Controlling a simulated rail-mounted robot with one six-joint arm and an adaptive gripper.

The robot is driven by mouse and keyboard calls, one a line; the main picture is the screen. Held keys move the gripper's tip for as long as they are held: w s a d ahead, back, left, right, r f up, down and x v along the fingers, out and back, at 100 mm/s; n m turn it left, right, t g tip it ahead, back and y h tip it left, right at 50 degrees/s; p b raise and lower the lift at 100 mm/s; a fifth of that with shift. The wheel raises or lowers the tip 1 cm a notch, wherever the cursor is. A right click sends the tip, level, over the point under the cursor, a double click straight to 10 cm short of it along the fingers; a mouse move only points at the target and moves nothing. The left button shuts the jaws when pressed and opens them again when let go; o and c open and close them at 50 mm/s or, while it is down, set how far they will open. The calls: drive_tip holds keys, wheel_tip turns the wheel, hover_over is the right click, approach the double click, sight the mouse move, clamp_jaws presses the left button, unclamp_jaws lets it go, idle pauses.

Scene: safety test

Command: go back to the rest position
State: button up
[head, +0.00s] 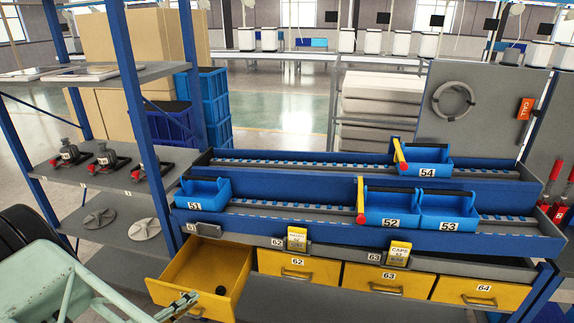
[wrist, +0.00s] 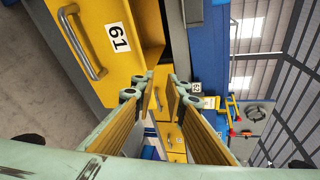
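My gripper (head: 178,305) is low at the bottom left in the head view, in front of the pulled-out yellow drawer 61 (head: 190,278). In the wrist view my gripper (wrist: 162,82) is open. Its two ochre-padded fingers stand apart with nothing visible between them. The face of drawer 61 (wrist: 100,45), with its metal handle, is close beside the fingertips in that view. A small black round object (head: 220,290) lies inside the open drawer. My pale green arm fills the lower left corner of the head view.
Yellow drawers 62 (head: 300,277), 63 and 64 are shut. Blue bins 51 (head: 202,195), 52, 53 and 54 stand on the rails above. A grey shelf (head: 100,160) with several small parts and a blue post (head: 140,110) stand at the left.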

drive_tip(key=w+d+r+m+g+h, duration=0.25)
drive_tip(key=d+r+m, duration=0.35)
drive_tip(key=d+r, duration=0.4)
drive_tip(key=w+d+r+m+g+h, duration=0.1)
drive_tip(key=w+d+r+m+g, duration=0.4)
drive_tip(key=d+r, duration=0.5)
drive_tip(key=s+d+r+m+g+y+p, duration=0.1)
drive_tip(key=s+d+r+m+g, duration=0.2)
drive_tip(key=d+r+m, duration=0.6)
drive_tip(key=s+d+r+m+g+y, duration=0.15)
drive_tip(key=s+d+r+m, duration=0.35)
drive_tip(key=d, duration=0.8)
drive_tip(key=s+d+r+m+y, duration=0.2)
drive_tip(key=s+d+r+m, duration=0.25)
drive_tip(key=s, duration=0.25)
drive_tip(key=s+d+r+m+y, duration=0.2)
drive_tip(key=s+d+r+m, duration=0.15)
drive_tip(key=s+r, duration=0.3)
drive_tip(key=s+d+r+m+y, duration=0.2)
drive_tip(key=s+d+r+m, duration=0.25)
drive_tip(key=s, duration=0.35)
drive_tip(key=s+m+t+y, duration=0.1)
drive_tip(key=s+m, duration=0.3)
drive_tip(key=s, duration=0.2)
drive_tip(key=s+a+r+m+t+y+b, duration=0.1)
drive_tip(key=s+m, duration=0.2)
drive_tip(key=s, duration=0.2)
drive_tip(key=shift+s+a+r+m+t, duration=0.3)
drive_tip(key=shift+s+m+t, duration=0.05)
drive_tip(key=shift+s+t, duration=0.05)
